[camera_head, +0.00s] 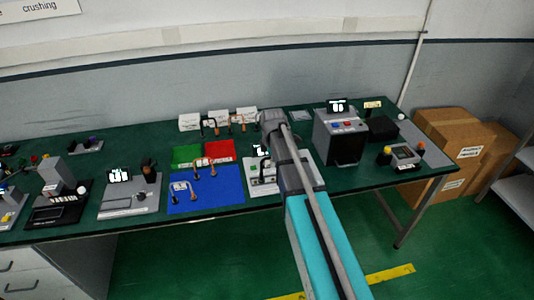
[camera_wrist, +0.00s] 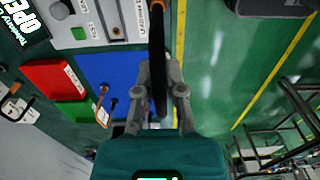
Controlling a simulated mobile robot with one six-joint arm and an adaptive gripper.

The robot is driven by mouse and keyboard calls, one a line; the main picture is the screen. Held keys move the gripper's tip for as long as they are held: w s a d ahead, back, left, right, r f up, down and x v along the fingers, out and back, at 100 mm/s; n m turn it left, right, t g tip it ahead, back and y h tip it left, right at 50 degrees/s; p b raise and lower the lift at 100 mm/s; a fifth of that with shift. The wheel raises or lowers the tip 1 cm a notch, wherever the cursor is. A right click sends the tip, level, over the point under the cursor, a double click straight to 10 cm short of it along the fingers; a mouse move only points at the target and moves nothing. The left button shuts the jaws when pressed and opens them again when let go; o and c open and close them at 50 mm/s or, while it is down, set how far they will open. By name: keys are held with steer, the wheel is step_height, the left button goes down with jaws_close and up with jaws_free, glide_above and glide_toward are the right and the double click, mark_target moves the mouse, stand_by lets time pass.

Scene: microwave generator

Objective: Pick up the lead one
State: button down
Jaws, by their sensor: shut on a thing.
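In the wrist view my gripper (camera_wrist: 161,82) is shut on a dark, curved lead (camera_wrist: 157,55). The held lead looks raised above the table. In the head view my arm covers the gripper. Two leads lie on the blue mat, one with copper-coloured ends (camera_head: 213,168) and one at the front left (camera_head: 178,191). A lead on that mat also shows in the wrist view (camera_wrist: 104,108). Other leads (camera_head: 230,124) stand by white boxes at the back.
The blue mat (camera_head: 218,199), green mat (camera_head: 186,155) and red mat (camera_head: 219,149) lie left of my arm. A grey generator box (camera_head: 342,127) stands to the right. Instruments crowd the table's left side. Cardboard boxes (camera_head: 455,130) stand beyond the right end.

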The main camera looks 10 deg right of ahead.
steer(key=shift+s+d+r+p, duration=0.1)
steer(key=shift+s+r+p, duration=0.3)
steer(key=shift+s, duration=0.55)
steer(key=shift+s+d+r+p, duration=0.15)
steer(key=shift+s+r, duration=0.3)
steer(key=shift+s, duration=0.5)
steer(key=shift+f, duration=0.15)
step_height(320, 180, down, 6)
steer(key=b, duration=0.6)
steer(key=shift+d, duration=0.1)
